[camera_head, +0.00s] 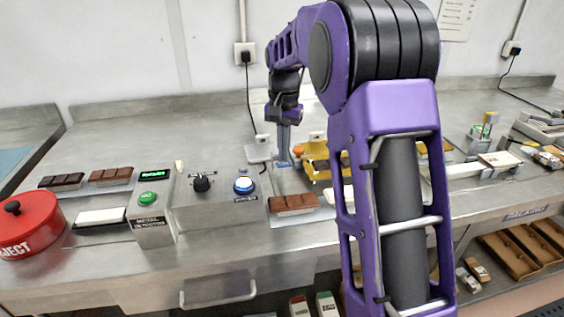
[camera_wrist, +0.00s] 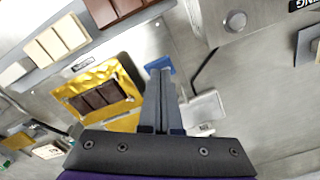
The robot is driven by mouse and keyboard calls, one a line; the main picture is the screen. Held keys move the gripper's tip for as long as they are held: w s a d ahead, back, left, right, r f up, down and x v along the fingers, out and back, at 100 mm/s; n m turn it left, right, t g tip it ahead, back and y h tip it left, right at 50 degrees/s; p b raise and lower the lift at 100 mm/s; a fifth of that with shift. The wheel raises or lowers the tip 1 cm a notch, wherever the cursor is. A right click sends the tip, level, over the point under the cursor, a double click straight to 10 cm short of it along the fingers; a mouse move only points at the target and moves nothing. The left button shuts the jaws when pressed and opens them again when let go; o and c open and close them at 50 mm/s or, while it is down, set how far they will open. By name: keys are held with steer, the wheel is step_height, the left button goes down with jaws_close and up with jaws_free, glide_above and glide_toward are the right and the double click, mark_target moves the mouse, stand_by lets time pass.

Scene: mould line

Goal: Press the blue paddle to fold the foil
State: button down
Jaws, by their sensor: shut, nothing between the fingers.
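The blue paddle (camera_wrist: 158,63) shows in the wrist view just at the tips of my gripper (camera_wrist: 161,78). In the head view the paddle (camera_head: 283,164) is a small blue patch under my gripper (camera_head: 284,150). The fingers are together and point down at it, with nothing between them. I cannot tell whether they touch the paddle. The gold foil (camera_wrist: 77,103) lies beside the paddle, with a dark chocolate bar (camera_wrist: 104,95) on it. In the head view the foil (camera_head: 318,158) is partly hidden behind my arm.
A brown chocolate bar (camera_head: 293,203) sits on a tray in front. A grey control box with a blue button (camera_head: 244,185), a metal detector box (camera_head: 150,222) and a red reject bin (camera_head: 27,224) stand to the left. Packing items lie right, beyond my arm.

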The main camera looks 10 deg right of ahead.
mark_target(284, 164)
steer(key=shift+f+b, duration=1.3)
steer(key=shift+f, duration=1.5)
steer(key=shift+r+p, duration=4.55)
steer(key=shift+r, duration=0.6)
